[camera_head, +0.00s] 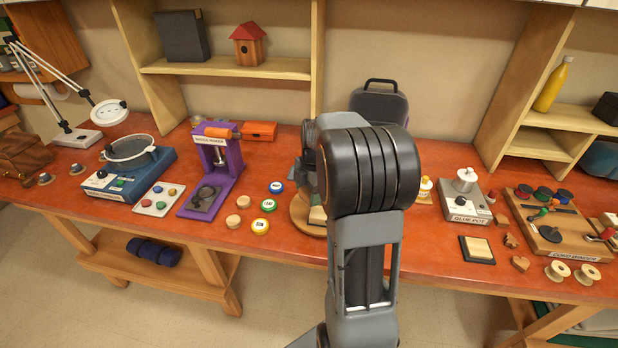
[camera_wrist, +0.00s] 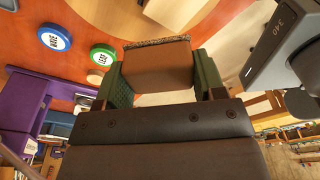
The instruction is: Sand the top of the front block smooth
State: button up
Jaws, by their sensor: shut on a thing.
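In the wrist view my gripper (camera_wrist: 160,75) has its green-padded fingers closed on both sides of a brown block with a rough, speckled far edge (camera_wrist: 156,64), which looks like a sanding block. In the head view my arm hides the gripper and most of the work spot. A round wooden board (camera_head: 299,213) shows left of my arm, with part of a pale block (camera_head: 317,214) on it. A pale block (camera_wrist: 176,11) also shows at the top of the wrist view, beyond the held block. I cannot tell whether the held block touches it.
A dark grey piece marked with a number (camera_wrist: 278,48) stands close on the right in the wrist view. Labelled round tins (camera_head: 268,205) and a purple press (camera_head: 214,170) stand left of the board.

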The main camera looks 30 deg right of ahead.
jog(key=shift+r+p, duration=0.9)
jog(key=shift+r, duration=0.75)
jog(key=shift+a, duration=0.2)
